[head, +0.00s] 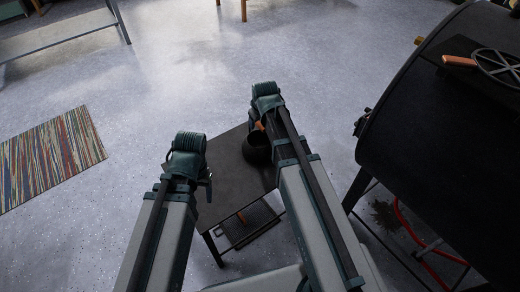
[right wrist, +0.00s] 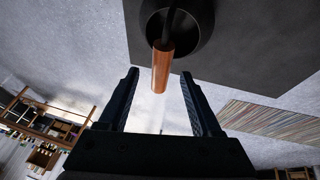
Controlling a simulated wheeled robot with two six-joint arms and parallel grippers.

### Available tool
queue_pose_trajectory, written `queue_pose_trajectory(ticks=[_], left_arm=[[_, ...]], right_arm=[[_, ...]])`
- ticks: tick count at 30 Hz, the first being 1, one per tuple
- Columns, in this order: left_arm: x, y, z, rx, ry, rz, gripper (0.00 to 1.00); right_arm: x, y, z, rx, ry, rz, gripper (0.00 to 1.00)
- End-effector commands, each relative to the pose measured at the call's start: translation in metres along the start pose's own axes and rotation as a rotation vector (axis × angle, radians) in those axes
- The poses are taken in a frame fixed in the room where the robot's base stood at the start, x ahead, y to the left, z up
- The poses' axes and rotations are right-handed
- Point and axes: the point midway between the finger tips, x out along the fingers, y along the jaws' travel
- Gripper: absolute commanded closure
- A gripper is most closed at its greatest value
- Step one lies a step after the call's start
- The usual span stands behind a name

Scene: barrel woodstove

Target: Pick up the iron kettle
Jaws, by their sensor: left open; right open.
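The iron kettle (head: 256,150) is a round black pot on a small dark side table (head: 228,158), partly hidden by my right arm. In the right wrist view the kettle (right wrist: 202,30) is at the top, with its wooden handle (right wrist: 162,68) pointing towards my right gripper (right wrist: 160,77). That gripper is open, and the handle's end appears between its fingertips; I see no contact. In the head view my right gripper (head: 264,104) is by the kettle's far side, mostly hidden by its wrist. My left gripper (head: 207,184) is open and empty over the table's left edge.
A large black barrel stove (head: 450,130) stands at the right, with a wooden-handled tool (head: 459,61) on top. A striped rug (head: 50,158) is on the left. The grey floor beyond the table is clear.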

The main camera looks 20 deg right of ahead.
Motion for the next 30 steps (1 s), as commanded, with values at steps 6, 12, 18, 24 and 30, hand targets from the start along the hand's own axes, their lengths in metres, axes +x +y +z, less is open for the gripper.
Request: queue_pose_trajectory(ticks=[6, 12, 18, 24, 30], left_arm=[[0.011, 0.001, -0.001, 0.0, 0.0, 0.0, 0.35], [0.017, 0.002, -0.001, 0.0, 0.0, 0.0, 0.35], [0.04, 0.004, -0.002, 0.0, 0.0, 0.0, 0.35], [0.06, 0.006, -0.004, 0.0, 0.0, 0.0, 0.35], [0.059, 0.006, -0.004, 0.0, 0.0, 0.0, 0.35]], right_arm=[[0.012, 0.0, 0.0, 0.0, 0.0, 0.0, 0.34], [0.018, 0.0, 0.002, 0.0, 0.0, 0.0, 0.34], [0.041, -0.002, 0.007, 0.0, 0.0, 0.0, 0.34], [0.064, -0.001, 0.007, 0.0, 0.0, 0.0, 0.34], [0.063, -0.001, 0.006, 0.0, 0.0, 0.0, 0.34]])
